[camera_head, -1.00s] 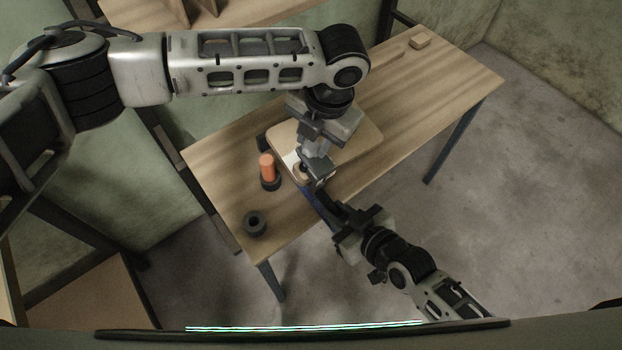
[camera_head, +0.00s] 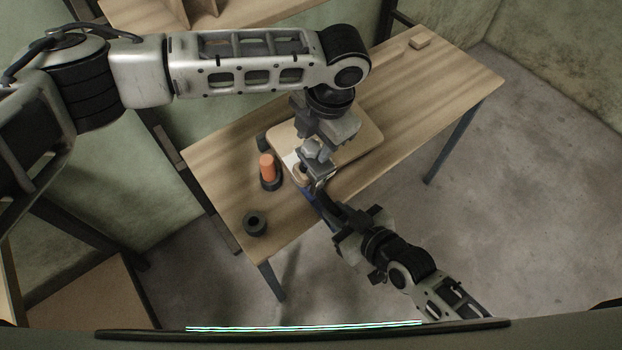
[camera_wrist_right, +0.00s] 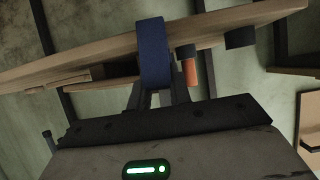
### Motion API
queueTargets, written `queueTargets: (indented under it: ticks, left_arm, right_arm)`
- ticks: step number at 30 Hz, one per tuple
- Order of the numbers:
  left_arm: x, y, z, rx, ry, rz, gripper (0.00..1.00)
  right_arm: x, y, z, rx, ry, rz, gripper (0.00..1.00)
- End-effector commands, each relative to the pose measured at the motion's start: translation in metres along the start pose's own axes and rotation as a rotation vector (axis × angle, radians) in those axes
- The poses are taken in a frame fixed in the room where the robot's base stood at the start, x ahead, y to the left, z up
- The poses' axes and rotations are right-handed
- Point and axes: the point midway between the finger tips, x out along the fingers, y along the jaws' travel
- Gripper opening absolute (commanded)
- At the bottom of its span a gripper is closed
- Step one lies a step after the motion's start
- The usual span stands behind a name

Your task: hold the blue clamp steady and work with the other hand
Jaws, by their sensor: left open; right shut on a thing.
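The blue clamp (camera_wrist_right: 153,50) stands large in the right wrist view, across the edge of the wooden work. In the head view only a small blue part of the clamp (camera_head: 311,196) shows at the table's front edge. My right gripper (camera_head: 326,203) is shut on the clamp from the front; its fingers (camera_wrist_right: 156,97) reach the clamp's lower part in the wrist view. My left gripper (camera_head: 311,176) is open above the near corner of the curved board stack (camera_head: 362,143), close to the clamp. My left gripper and wrist hide part of the stack and the clamp's top.
A dark hollow cup (camera_head: 255,223) stands near the table's front left corner. A small wooden block (camera_head: 419,41) lies at the far end. The table's right half (camera_head: 440,85) is mostly clear.

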Motion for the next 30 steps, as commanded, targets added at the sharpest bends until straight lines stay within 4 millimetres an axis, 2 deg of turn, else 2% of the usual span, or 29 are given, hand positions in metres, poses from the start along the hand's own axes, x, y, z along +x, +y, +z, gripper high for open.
queueTargets:
  ticks: [18, 30]
  left_arm:
    - [-0.055, 0.001, 0.0, -0.002, 0.0, 0.002, 0.45]
    - [-0.06, 0.001, 0.0, -0.003, 0.001, 0.001, 0.45]
  right_arm:
    - [0.0, 0.0, -0.004, 0.001, 0.011, 0.002, 0.0]
    - [0.0, 0.001, -0.004, 0.001, 0.012, 0.002, 0.0]
